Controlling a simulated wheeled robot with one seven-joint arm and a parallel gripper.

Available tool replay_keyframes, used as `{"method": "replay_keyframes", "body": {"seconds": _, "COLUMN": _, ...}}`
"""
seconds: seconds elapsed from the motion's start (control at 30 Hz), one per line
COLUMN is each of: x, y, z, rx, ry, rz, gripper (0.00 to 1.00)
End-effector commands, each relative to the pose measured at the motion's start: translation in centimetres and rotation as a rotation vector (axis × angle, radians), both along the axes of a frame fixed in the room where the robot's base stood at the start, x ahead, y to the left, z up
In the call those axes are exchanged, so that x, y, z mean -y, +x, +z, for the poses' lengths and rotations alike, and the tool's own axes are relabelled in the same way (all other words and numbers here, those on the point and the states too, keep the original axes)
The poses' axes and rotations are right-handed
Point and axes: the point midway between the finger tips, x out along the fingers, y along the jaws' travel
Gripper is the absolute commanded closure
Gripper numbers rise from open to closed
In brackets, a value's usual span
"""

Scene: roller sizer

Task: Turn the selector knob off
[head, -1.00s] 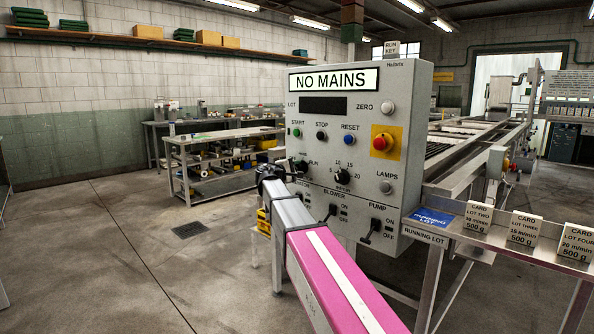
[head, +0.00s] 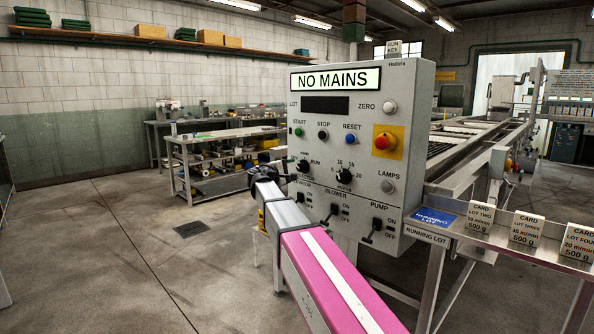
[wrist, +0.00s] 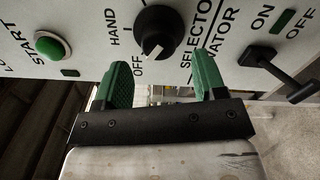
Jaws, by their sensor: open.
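The selector knob (wrist: 157,30) is black and round with a white pointer mark, on the grey control panel (wrist: 85,20). In the wrist view the mark faces down, close to the OFF label; its exact setting is hard to tell. The knob also shows in the head view (head: 303,166), just right of my gripper (head: 264,178). In the wrist view my gripper (wrist: 163,66) has two green fingers spread apart and nothing between them. The fingertips lie just below the knob in the picture, one to each side, and do not appear to touch it.
The green start button (wrist: 52,46) and a black toggle switch (wrist: 280,70) flank the knob. The red emergency button (head: 382,143) is to the right. The display (head: 335,79) reads NO MAINS. A ledge with cards (head: 480,217) juts out at right; the floor at left is open.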

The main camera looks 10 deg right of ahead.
Motion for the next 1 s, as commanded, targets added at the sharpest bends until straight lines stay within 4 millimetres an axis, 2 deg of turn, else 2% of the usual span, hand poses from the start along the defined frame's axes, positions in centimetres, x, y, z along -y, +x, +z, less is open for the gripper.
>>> {"method": "replay_keyframes", "body": {"seconds": 0.03, "x": -0.9, "y": -0.9, "z": 0.0, "rx": 0.0, "ry": 0.0, "rz": 0.001, "gripper": 0.36}}
{"method": "replay_keyframes", "body": {"seconds": 0.2, "x": -3.3, "y": -2.6, "z": 0.0, "rx": 0.0, "ry": 0.0, "rz": 0.001, "gripper": 0.36}}
{"method": "replay_keyframes", "body": {"seconds": 0.43, "x": -5.1, "y": -3.8, "z": 0.0, "rx": -0.001, "ry": -0.001, "rz": 0.0, "gripper": 0.36}}
{"method": "replay_keyframes", "body": {"seconds": 0.83, "x": -5.3, "y": -3.9, "z": -0.2, "rx": -0.002, "ry": 0.002, "rz": -0.001, "gripper": 0.36}}
{"method": "replay_keyframes", "body": {"seconds": 0.93, "x": -4.5, "y": -4.4, "z": -1.6, "rx": -0.014, "ry": 0.035, "rz": -0.005, "gripper": 0.36}}
{"method": "replay_keyframes", "body": {"seconds": 1.0, "x": -3.4, "y": -5.1, "z": -3.9, "rx": -0.033, "ry": 0.092, "rz": -0.013, "gripper": 0.36}}
